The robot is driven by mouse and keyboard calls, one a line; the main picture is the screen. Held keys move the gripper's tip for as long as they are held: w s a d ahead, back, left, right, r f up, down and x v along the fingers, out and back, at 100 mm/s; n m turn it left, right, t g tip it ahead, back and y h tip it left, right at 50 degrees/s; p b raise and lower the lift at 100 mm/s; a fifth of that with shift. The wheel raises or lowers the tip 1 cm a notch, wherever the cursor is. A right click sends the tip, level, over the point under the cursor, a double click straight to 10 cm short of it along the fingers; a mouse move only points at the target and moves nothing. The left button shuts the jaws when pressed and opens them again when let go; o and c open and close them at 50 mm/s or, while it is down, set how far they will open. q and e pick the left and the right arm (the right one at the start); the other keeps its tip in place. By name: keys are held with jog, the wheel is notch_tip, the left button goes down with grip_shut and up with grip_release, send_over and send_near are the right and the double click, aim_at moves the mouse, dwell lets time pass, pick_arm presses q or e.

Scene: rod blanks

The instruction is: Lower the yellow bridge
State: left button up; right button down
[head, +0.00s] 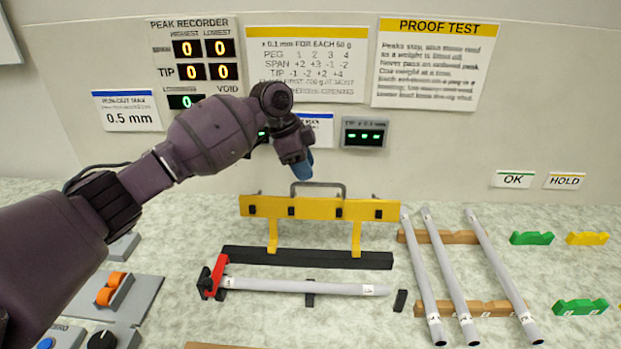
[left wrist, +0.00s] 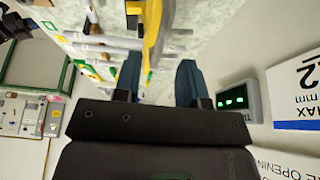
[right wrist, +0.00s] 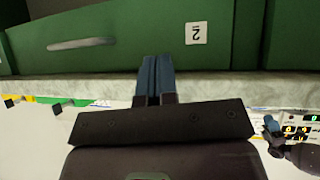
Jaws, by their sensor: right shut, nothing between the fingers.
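The yellow bridge (head: 320,208) stands raised on two yellow legs above a black base bar (head: 305,258), with a grey handle (head: 318,186) on top. A grey rod (head: 305,287) lies in front, its left end at a red and black clamp (head: 214,277). My left gripper (head: 302,165) is above and behind the bridge, near the handle. In the left wrist view my left gripper (left wrist: 158,75) is open, and the yellow bridge (left wrist: 153,35) shows beyond its fingers; nothing is visibly held. My right gripper (right wrist: 157,62) is shut and empty, close to a green surface labelled 2 (right wrist: 150,35).
Several grey rods rest across brown racks (head: 440,237) at right. Green (head: 531,238) and yellow (head: 587,238) notched blocks lie farther right. The back wall carries signs and displays; peak readouts show 0.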

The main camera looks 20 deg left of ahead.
pick_arm(q)
jog(key=shift+x, duration=1.75)
jog(key=shift+c, duration=0.2)
grip_shut()
